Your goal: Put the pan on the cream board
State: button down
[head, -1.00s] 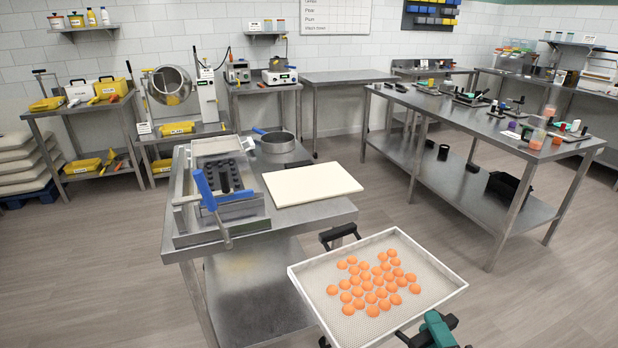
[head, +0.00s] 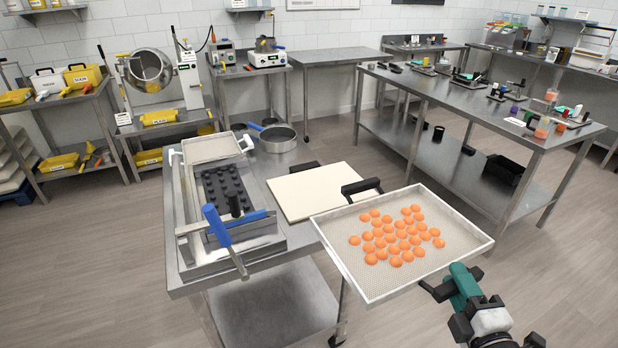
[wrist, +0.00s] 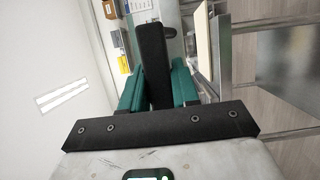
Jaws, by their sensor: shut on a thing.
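The pan (head: 330,232), a shallow rectangular tray with a white rim and a mesh floor, carries several orange round gummies (head: 400,235). It is held roughly level in front of the table, its far left edge overlapping the near edge of the cream board (head: 300,192) in the picture. The board lies flat and empty on the steel table. My gripper (head: 436,290) is at the pan's near right side, shut on its black handle. In the wrist view the black handle (wrist: 155,65) sits between the teal fingers, and a strip of the board (wrist: 204,50) shows at right.
Left of the board stands a metal depositor (head: 225,190) with a blue lever (head: 217,226). A round metal pot (head: 277,138) with a blue handle stands behind the board. A long bench (head: 440,95) with small items is at right. Open floor lies between.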

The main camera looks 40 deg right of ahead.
aim_at(324, 191)
jog(key=i, duration=0.85)
